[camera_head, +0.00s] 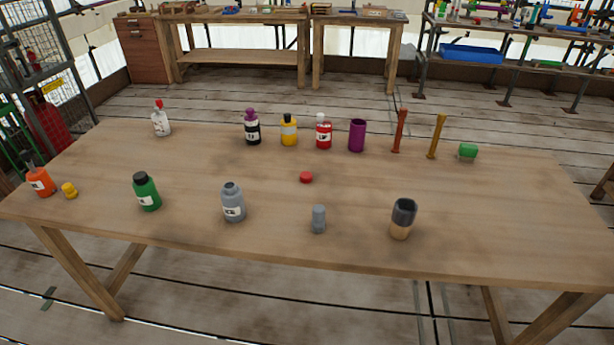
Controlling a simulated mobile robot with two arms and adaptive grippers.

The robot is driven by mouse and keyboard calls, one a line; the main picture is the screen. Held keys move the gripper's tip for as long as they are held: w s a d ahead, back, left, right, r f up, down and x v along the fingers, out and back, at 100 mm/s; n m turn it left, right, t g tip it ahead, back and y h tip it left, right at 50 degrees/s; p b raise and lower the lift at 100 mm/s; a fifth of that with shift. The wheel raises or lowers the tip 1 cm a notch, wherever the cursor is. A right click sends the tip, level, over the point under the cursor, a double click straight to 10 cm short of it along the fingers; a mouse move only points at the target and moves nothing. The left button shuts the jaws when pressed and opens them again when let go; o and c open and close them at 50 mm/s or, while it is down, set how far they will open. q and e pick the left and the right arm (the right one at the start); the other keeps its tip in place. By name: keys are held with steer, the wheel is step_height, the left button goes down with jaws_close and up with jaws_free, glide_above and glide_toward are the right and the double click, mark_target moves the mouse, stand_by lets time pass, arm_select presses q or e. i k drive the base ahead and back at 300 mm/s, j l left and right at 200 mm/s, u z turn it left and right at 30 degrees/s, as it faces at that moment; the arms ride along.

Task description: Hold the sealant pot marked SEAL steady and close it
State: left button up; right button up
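A grey pot (233,202) stands upright near the front of the table, left of centre, with a white label and an open-looking neck. Its label is too small to read with certainty. A small grey piece (318,219), narrower at the top, stands to its right, apart from it. An orange pot (41,182) with a white label stands at the far left, with a small yellow piece (69,190) beside it. I cannot tell which label reads SEAL. Neither of my grippers is in view.
On the wooden table (480,235) stand a green bottle (146,192), a red cap (306,177) and a dark-topped cup (403,218). Several bottles, a purple cup (357,135), two upright sticks and a green piece (467,152) line the back. The right front is clear.

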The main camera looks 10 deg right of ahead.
mark_target(232, 194)
steer(key=i+j+z, duration=0.25)
steer(key=i, duration=0.15)
steer(key=i+j+z, duration=0.3)
steer(key=i, duration=0.15)
